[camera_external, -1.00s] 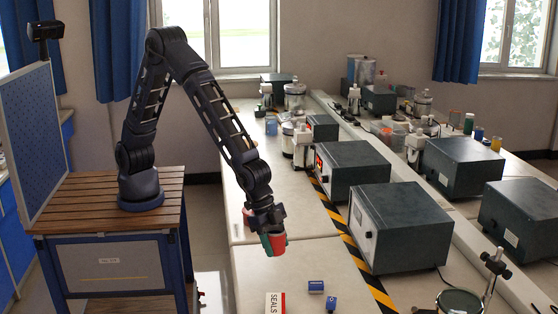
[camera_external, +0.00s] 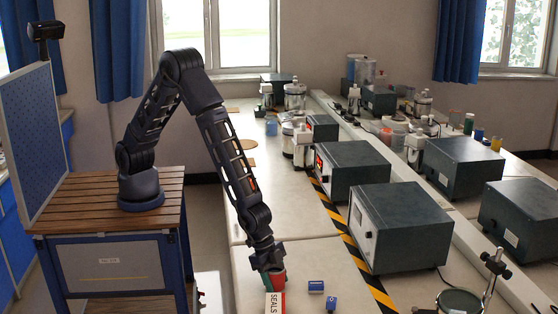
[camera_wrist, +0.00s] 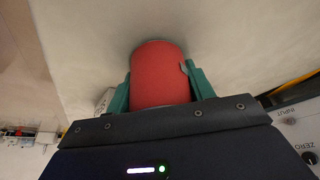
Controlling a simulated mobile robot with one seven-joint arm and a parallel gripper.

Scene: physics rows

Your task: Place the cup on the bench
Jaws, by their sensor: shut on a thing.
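A red cup (camera_external: 280,280) is between the teal fingers of my gripper (camera_external: 272,280), low over the near part of the pale bench (camera_external: 312,258). In the wrist view the red cup (camera_wrist: 160,72) fills the space between both fingers of my gripper (camera_wrist: 160,92), which are shut on its sides. The cup looks about upright in the outside view. The white box marked SEALS (camera_external: 275,304) partly hides its lower end, so I cannot tell whether it touches the bench.
Small blue items (camera_external: 316,287) lie just right of the SEALS box. Black-and-yellow tape (camera_external: 349,238) runs along the bench, with dark instrument boxes (camera_external: 398,225) beyond it.

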